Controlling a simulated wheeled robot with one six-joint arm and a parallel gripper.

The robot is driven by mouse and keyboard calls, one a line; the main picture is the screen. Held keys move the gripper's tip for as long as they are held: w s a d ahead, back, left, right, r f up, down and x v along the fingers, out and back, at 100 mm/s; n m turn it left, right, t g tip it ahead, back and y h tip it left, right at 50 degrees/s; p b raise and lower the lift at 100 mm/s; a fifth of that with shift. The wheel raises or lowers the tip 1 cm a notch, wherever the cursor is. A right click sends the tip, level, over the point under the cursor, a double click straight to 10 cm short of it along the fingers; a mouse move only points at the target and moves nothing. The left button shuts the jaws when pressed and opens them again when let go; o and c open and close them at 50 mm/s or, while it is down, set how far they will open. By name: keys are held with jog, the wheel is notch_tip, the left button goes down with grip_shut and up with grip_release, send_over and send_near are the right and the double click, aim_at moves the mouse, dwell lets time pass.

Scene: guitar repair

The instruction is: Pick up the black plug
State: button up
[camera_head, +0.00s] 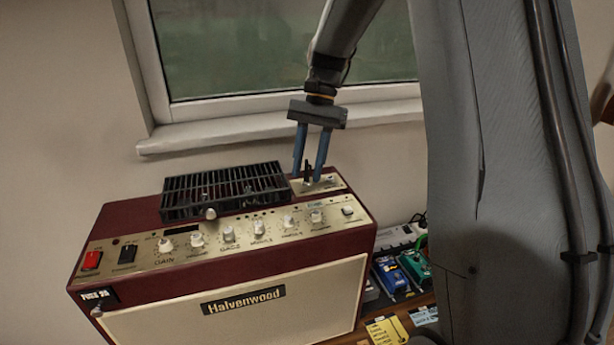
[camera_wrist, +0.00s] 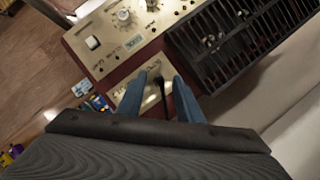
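The black plug (camera_head: 308,171) stands upright on a small pale panel (camera_head: 328,184) on top of the maroon amplifier (camera_head: 364,221), at its right rear. My gripper (camera_head: 308,177) points down over it with two blue fingers apart. In the wrist view the plug (camera_wrist: 160,88) shows as a thin dark stem between the fingers of my gripper (camera_wrist: 164,88). I see gaps beside the plug, and the fingers do not appear to press on it. Its lower end is hard to make out.
A black grille (camera_head: 226,190) covers the amplifier top left of the plug. Knobs line the front panel (camera_head: 150,253). A window sill (camera_head: 250,132) and wall are behind. Blue (camera_head: 390,275) and green (camera_head: 414,265) pedals and a white power strip (camera_head: 396,238) lie to the right, below.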

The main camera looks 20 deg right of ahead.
jog(key=shift+f, duration=0.15)
grip_shut()
